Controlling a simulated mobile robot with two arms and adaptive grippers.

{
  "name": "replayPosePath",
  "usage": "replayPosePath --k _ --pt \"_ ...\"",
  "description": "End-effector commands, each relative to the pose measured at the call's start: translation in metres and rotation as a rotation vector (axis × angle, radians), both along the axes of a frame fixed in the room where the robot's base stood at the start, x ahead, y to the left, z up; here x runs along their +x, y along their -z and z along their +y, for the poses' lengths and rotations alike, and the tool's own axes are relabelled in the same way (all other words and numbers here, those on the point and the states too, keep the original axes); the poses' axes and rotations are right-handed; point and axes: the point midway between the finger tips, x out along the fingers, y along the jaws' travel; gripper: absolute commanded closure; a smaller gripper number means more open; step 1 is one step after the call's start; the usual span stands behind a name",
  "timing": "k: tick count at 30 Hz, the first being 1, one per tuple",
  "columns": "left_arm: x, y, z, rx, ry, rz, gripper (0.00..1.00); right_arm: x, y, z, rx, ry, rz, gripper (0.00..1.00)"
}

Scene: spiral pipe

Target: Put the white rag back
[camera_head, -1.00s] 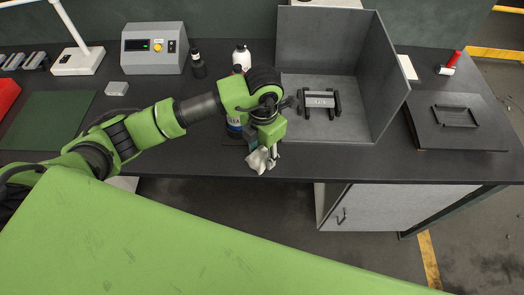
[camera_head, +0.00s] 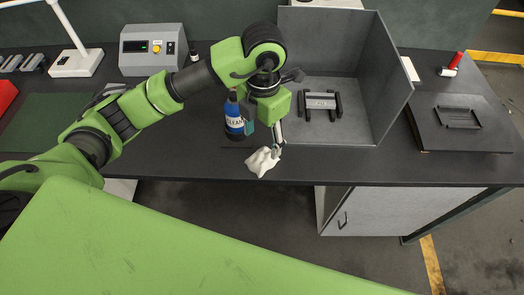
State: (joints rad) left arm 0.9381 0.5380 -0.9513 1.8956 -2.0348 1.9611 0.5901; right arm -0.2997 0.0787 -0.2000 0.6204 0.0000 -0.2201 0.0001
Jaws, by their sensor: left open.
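The white rag (camera_head: 263,161) lies crumpled at the front edge of the black bench, just left of the grey booth. My left gripper (camera_head: 264,140) is open right above and behind the rag. One finger reaches down to the rag's right upper side; I cannot tell whether it touches. The other finger is spread to the left, beside a blue spray bottle (camera_head: 234,118) labelled CLEAN. My right gripper is not in view.
The grey open booth (camera_head: 340,40) holds a dark-and-grey fixture (camera_head: 320,104). A control box (camera_head: 151,50) and a lamp base (camera_head: 77,63) stand at the back left. A black case (camera_head: 458,122) lies at the right. The bench (camera_head: 200,150) front left of the rag is clear.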

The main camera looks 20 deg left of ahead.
Motion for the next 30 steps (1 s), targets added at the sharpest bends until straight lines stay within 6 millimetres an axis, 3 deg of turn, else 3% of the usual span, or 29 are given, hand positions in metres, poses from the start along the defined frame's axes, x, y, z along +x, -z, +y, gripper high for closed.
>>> replayPosePath --k 3,9,30 --pt "0.001 -0.021 0.000 0.000 0.001 -0.004 0.42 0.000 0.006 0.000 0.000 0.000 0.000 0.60" --pt "0.000 -0.038 -0.001 0.000 0.000 -0.001 0.42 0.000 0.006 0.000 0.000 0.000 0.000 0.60" --pt "0.000 -0.039 -0.001 0.000 0.000 0.001 0.42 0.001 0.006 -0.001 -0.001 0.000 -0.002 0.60"
